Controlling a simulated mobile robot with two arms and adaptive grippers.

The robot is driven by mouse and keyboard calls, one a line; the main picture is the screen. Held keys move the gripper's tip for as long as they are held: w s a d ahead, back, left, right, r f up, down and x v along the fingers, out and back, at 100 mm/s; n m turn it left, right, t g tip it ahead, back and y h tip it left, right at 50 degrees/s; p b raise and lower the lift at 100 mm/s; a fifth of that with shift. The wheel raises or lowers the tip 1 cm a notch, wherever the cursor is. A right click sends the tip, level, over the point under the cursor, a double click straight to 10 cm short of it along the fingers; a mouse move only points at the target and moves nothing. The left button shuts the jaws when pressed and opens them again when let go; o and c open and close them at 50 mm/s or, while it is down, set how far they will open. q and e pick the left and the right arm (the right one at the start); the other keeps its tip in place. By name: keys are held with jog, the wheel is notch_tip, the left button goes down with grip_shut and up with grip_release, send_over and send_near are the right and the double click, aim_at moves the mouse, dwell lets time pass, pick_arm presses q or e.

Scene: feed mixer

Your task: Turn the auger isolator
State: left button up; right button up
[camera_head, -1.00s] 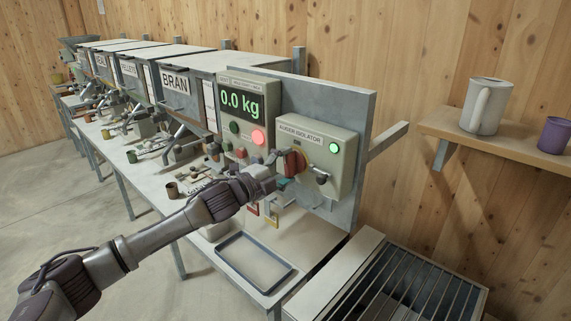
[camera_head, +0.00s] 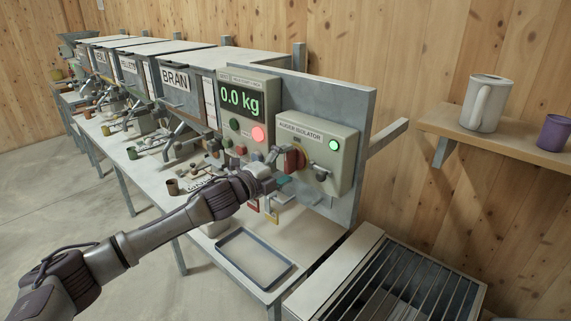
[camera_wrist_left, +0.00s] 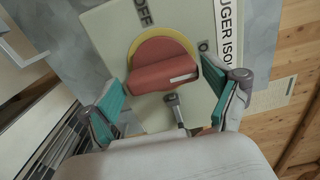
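The auger isolator is a pale box (camera_head: 340,150) with a red rotary knob (camera_head: 294,160) on its face. In the left wrist view the red knob (camera_wrist_left: 165,68) sits on a yellow disc (camera_wrist_left: 150,45). A white mark lies near its right end; an OFF label is above, and another label is partly hidden. My left gripper (camera_head: 275,165) is in front of the knob. In the left wrist view my left gripper (camera_wrist_left: 170,100) is open, with its teal fingers apart on either side of the knob and none clearly touching it. My right gripper is not in view.
A metal latch (camera_head: 321,174) sits on the box, right of the knob; a green lamp (camera_head: 333,144) is lit. The scale display (camera_head: 240,101) reads 0.0 kg. A blue-rimmed tray (camera_head: 252,258) lies on the bench below. A shelf with mugs (camera_head: 485,103) is at right.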

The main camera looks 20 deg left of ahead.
pick_arm(q)
jog(key=shift+o, duration=0.2)
jog(key=v, duration=1.2)
dwell(0.4)
